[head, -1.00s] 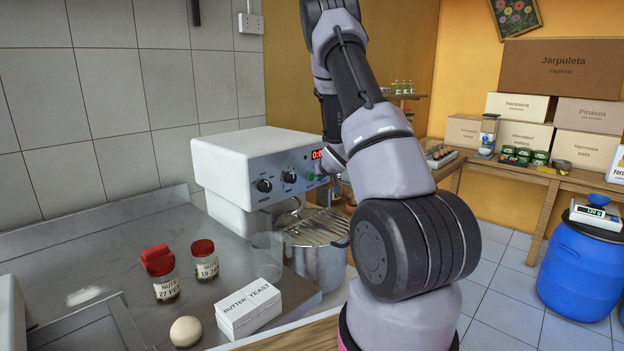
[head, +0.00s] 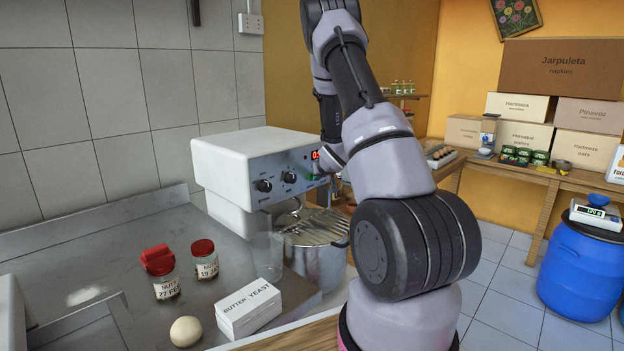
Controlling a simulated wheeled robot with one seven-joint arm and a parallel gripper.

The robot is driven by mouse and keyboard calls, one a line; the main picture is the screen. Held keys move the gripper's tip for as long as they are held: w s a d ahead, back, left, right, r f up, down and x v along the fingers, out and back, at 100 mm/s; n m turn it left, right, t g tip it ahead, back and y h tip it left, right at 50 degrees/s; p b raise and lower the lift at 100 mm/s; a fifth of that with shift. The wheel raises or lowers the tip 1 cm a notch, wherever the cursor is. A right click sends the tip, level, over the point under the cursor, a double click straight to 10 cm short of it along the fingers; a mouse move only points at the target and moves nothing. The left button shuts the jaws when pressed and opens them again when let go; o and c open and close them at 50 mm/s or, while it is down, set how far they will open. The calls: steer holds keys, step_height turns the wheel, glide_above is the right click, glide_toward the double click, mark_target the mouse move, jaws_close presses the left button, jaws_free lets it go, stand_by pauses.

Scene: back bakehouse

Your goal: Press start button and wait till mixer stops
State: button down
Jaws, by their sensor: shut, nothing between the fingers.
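The white mixer (head: 222,165) stands on the steel counter, with a grey front panel bearing two black knobs (head: 264,185) and a red lit display (head: 315,155), which my arm partly covers. A small part of the green start button (head: 312,176) shows below the display. The steel bowl (head: 318,262) sits under the mixer head with a wire guard (head: 314,228) over it. My gripper (head: 322,174) is at the panel's right side by the green button, mostly hidden behind my arm. Whether it touches the button cannot be told.
A blue barrel (head: 582,268) with a scale stands at the right. The floor between is clear.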

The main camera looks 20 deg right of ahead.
steer(key=shift+w+a, duration=0.2)
steer(key=shift+w, duration=0.25)
stand_by(0.6)
steer(key=shift+s, duration=0.1)
steer(key=shift+s+d, duration=0.3)
steer(key=shift+s, duration=0.4)
steer(key=shift+s+d, duration=0.1)
steer(key=shift+s+d, duration=0.3)
steer(key=shift+s, duration=0.45)
steer(key=shift+s+d, duration=0.25)
steer(key=shift+s, duration=0.5)
steer(key=shift+s+d, duration=0.3)
steer(key=shift+s, duration=0.45)
